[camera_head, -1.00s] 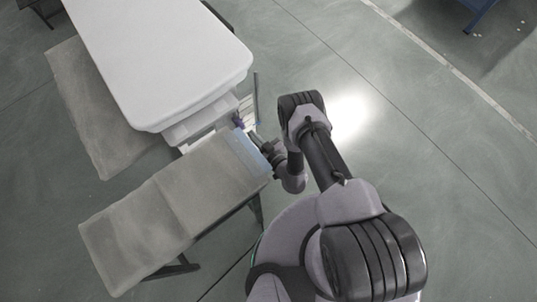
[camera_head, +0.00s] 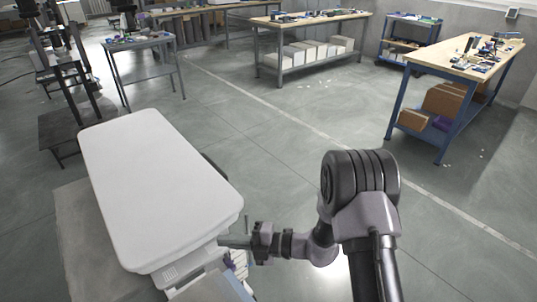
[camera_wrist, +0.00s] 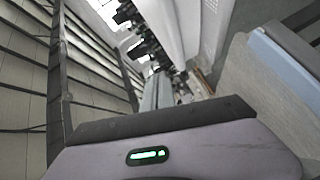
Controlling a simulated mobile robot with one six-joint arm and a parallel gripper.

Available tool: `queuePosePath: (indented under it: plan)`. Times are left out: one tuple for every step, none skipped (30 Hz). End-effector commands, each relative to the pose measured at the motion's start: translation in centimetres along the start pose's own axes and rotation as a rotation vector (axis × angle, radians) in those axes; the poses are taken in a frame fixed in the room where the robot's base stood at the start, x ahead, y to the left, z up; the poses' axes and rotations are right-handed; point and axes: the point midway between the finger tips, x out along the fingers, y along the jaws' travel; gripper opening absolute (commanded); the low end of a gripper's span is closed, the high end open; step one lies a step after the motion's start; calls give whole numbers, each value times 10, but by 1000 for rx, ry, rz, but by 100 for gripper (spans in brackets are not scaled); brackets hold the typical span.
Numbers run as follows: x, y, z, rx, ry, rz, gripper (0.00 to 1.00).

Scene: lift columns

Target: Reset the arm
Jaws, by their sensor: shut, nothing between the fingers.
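My arm rises at the lower right of the head view and bends left at its elbow. My gripper (camera_head: 232,241) is at the left end of the arm, near the front right corner of a white-topped table (camera_head: 160,185). It is shut and empty. I cannot tell whether it touches the table. In the wrist view, the purple-grey body with a green light at the bottom is mine. The wrist picture is steeply tilted.
A grey-brown surface (camera_head: 80,235) lies left of the white-topped table. Workbenches (camera_head: 305,22) with tools stand at the back, and a blue-legged bench (camera_head: 467,58) stands at the right. The floor (camera_head: 290,140) between is open.

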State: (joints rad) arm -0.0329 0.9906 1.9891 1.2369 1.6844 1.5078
Motion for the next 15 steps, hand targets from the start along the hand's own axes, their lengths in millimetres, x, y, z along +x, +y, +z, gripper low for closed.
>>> queuePosePath:
  plan:
    - [-9,37,-27,-252,73,-61,0]
    - [-17,53,-47,-423,128,-106,0]
    - [-30,69,-72,-653,201,-166,0]
    - [-41,79,-90,-826,257,-210,0]
    - [-53,87,-107,-1000,315,-254,0]
    - [-71,94,-128,-1231,396,-317,0]
    - [-85,98,-142,-1402,461,-364,0]
    - [-100,101,-155,-1571,530,-414,0]
    - [-122,103,-169,-1792,629,-485,0]
    - [-138,104,-178,-1953,711,-540,0]
    - [-154,105,-186,-2103,797,-597,0]
    - [-176,106,-193,-2289,920,-677,0]
    - [-191,107,-198,-2411,1016,-736,0]
    - [-205,108,-201,-2516,1114,-793,0]
    - [-222,110,-205,-2631,1242,-866,0]
